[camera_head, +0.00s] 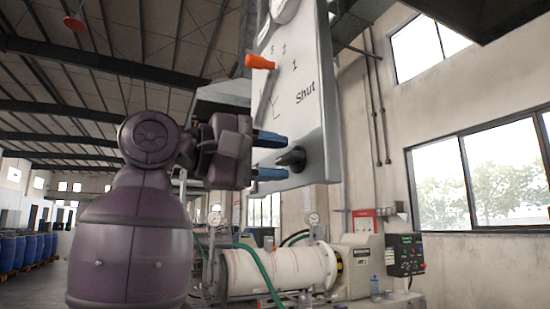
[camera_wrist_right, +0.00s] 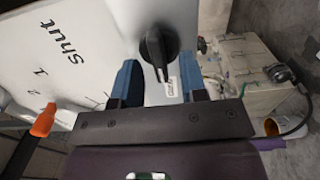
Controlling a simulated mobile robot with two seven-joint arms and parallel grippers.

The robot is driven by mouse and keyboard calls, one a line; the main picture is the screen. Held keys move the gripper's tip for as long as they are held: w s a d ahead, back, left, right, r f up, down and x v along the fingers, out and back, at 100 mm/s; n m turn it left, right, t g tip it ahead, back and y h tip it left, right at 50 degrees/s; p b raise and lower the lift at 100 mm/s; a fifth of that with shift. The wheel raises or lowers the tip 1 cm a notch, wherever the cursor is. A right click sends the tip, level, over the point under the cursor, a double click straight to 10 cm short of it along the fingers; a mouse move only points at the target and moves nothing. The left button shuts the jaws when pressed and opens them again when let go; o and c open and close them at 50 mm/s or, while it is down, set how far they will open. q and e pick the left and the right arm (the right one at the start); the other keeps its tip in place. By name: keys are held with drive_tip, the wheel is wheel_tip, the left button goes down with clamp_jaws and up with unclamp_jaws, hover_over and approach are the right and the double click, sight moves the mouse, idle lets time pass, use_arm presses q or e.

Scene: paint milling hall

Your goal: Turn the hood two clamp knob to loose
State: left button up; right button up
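The black clamp knob (camera_head: 291,158) sits low on a pale panel (camera_head: 308,125), its pointer standing out from the face. In the right wrist view the knob (camera_wrist_right: 157,48) lies between and slightly beyond the two blue fingertips. My right gripper (camera_head: 272,156) is open, its fingers one above the other in the head view, with the knob at about the height of the gap. In the right wrist view my right gripper (camera_wrist_right: 160,80) shows no clear contact with the knob. A small label by the knob is unreadable. My left gripper is not in view.
An orange-tipped lever (camera_head: 260,62) stands out from the panel above, beside markings 1, 2, 3 and "Shut". Below and behind are a white horizontal mill cylinder (camera_head: 280,269), a green hose (camera_head: 262,272) and a black control box (camera_head: 405,254). Blue drums (camera_head: 28,249) stand far left.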

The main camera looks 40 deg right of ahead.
drive_tip(key=v, duration=1)
drive_tip(key=shift+a+b, duration=0.2)
drive_tip(key=shift+b, duration=0.1)
